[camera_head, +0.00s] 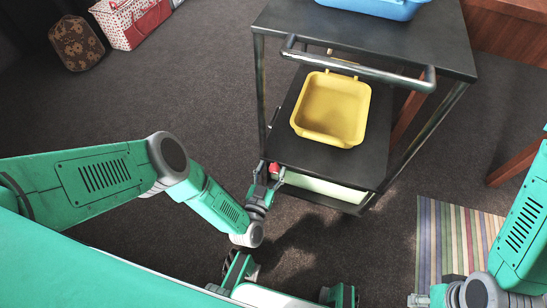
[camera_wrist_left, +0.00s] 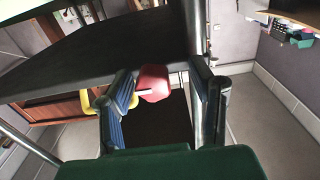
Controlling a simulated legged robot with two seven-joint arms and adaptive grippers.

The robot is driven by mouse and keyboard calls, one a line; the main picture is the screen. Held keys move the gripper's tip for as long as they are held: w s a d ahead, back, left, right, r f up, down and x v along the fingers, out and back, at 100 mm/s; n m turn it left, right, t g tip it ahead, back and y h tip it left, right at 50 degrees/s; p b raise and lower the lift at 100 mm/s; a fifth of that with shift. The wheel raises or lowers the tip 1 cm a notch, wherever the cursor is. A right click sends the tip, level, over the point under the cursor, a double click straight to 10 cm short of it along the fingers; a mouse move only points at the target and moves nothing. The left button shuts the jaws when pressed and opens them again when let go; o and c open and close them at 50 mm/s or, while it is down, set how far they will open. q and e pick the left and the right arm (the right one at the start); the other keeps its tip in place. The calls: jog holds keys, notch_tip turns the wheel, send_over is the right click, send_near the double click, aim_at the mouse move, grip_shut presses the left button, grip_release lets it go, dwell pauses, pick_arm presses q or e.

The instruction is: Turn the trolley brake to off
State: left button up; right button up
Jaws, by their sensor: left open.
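The dark trolley (camera_head: 425,124) stands in front of me in the head view, with a metal push bar (camera_head: 355,69) across its near end. A red knob (camera_head: 274,168), which looks like the brake handle, sits at the trolley's near left corner. In the left wrist view the red knob (camera_wrist_left: 153,83) shows between the fingers, nearer the left finger. Whether a finger touches it I cannot tell. My left gripper (camera_head: 267,175) is open around the knob. My right gripper (camera_head: 420,300) is low at the right, apart from the trolley; its fingers are too unclear to judge.
A yellow basket (camera_head: 347,134) stands on the middle shelf and a blue basket (camera_head: 375,8) on the top. A striped rug (camera_head: 455,235) lies right of the trolley. Bags (camera_head: 130,20) stand far left. The carpet left of the trolley is clear.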

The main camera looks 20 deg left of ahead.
pick_arm(q)
jog(key=shift+w+d, duration=0.1)
jog(key=shift+d, duration=0.15)
jog(key=shift+d+r, duration=0.15)
jog(key=shift+d, duration=0.2)
jog(key=shift+a, duration=0.25)
grip_shut()
jog(key=shift+a, duration=0.2)
pick_arm(e)
jog(key=shift+w+d+f, duration=0.1)
jog(key=shift+w+d, duration=0.05)
jog(key=shift+d, duration=0.05)
pick_arm(q)
jog(key=shift+d, duration=0.1)
pick_arm(e)
jog(key=shift+d, duration=0.15)
